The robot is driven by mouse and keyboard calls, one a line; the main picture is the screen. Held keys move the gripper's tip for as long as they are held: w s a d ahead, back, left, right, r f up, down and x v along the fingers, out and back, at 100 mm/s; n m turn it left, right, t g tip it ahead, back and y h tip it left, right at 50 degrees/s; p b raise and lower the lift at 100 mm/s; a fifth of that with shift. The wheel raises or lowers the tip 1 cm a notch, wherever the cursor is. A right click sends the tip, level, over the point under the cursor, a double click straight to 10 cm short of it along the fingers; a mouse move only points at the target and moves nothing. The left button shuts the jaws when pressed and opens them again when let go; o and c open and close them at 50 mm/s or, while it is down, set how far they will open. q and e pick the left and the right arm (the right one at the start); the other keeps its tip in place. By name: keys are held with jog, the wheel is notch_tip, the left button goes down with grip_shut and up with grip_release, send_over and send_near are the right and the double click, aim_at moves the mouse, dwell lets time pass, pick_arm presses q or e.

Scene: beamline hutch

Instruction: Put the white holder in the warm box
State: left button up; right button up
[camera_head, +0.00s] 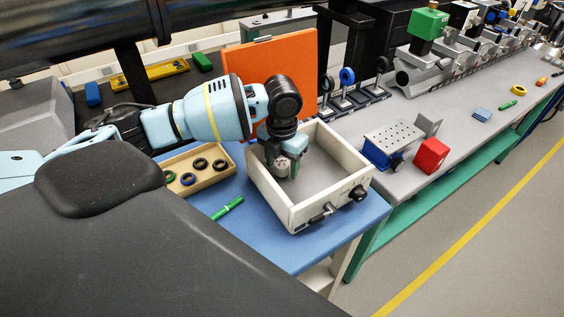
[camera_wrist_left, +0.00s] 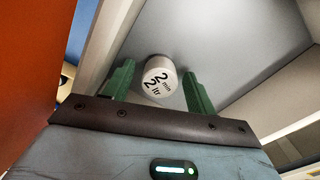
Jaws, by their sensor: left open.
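The warm box (camera_head: 313,213) is a white open-topped box with a grey inside and an orange lid (camera_head: 278,72) standing raised at its back. My left gripper (camera_head: 283,163) reaches down into the back left corner of the box. The white holder (camera_wrist_left: 160,80) is a short white cylinder with black print on its top. In the left wrist view it stands between the two green fingers of my left gripper (camera_wrist_left: 157,88), which are apart. In the head view the holder (camera_head: 282,172) is partly hidden by the gripper and appears low inside the box. My right gripper is not in view.
A tan tray (camera_head: 213,177) with several dark rings and a green pen (camera_head: 228,208) lie left of the box on the blue mat (camera_head: 265,247). A red block (camera_head: 431,156) and a perforated plate (camera_head: 393,135) are to the right. The box's walls and lid surround the gripper closely.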

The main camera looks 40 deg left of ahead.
aim_at(282, 163)
pick_arm(q)
notch_tip(282, 163, up, 12)
jog(key=shift+r+p, duration=0.2)
jog(key=shift+p, duration=0.1)
dwell(0.3)
